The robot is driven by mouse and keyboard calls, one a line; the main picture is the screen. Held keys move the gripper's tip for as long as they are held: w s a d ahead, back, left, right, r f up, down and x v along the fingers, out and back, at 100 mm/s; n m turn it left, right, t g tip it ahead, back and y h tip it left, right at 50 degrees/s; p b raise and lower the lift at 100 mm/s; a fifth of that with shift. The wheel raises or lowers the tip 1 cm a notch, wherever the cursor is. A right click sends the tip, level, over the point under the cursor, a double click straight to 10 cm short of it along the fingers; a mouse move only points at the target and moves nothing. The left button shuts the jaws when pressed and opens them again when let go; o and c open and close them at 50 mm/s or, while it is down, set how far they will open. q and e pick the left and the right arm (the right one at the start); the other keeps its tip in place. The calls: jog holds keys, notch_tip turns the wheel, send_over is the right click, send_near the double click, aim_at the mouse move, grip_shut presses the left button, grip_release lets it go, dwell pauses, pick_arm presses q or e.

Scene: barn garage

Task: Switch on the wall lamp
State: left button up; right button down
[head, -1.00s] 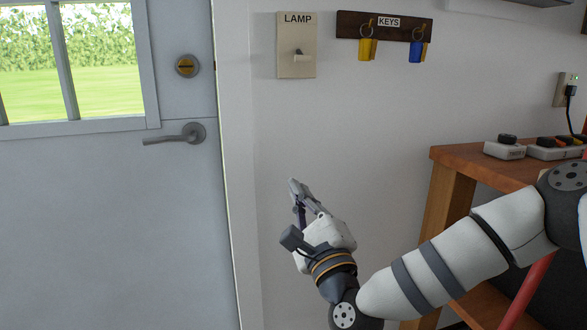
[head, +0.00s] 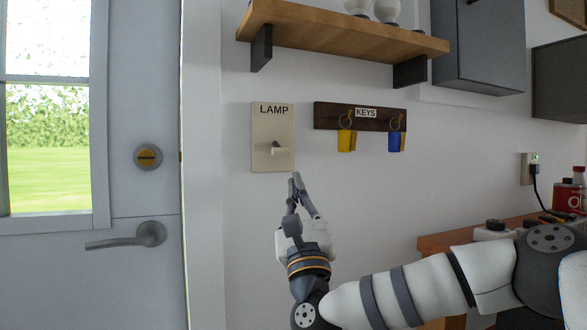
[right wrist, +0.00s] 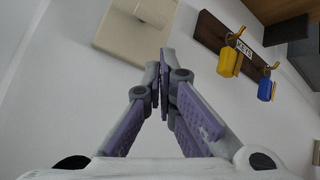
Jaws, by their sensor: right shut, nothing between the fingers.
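The lamp switch (head: 281,149) is a small pale toggle on a beige wall plate (head: 262,130) labelled LAMP, beside the door. The plate also shows at the top of the right wrist view (right wrist: 125,38), with the toggle (right wrist: 152,15) jutting from it. My right gripper (head: 295,180) is shut and empty, its fingertips pointing up just below and slightly right of the toggle in the head view. In the right wrist view the closed tips (right wrist: 160,62) lie below the toggle, and a gap shows between them. My left gripper is not in view.
A dark key rack (head: 360,117) with a yellow key (head: 347,140) and a blue key (head: 394,141) hangs right of the plate. A wooden shelf (head: 340,32) is above. The door handle (head: 140,236) is at left, a wooden bench (head: 435,242) at right.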

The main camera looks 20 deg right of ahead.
aim_at(294, 168)
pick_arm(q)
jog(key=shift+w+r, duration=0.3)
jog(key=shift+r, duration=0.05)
pick_arm(e)
jog(key=x, duration=0.5)
jog(key=shift+w, duration=0.1)
jog(key=shift+r+p, duration=0.3)
jog(key=shift+p, duration=0.3)
jog(key=s+g+p, duration=0.1)
jog(key=p, duration=0.1)
jog(key=s+r+n+g+y+p, duration=0.1)
jog(key=p, duration=0.1)
jog(key=shift+r+g, duration=0.3)
jog(key=shift+g, duration=0.1)
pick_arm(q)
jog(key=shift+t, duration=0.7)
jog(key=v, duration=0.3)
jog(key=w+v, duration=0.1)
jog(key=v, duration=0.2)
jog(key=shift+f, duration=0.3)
pick_arm(e)
jog(key=shift+s+r, duration=0.2)
jog(key=shift+s, duration=0.05)
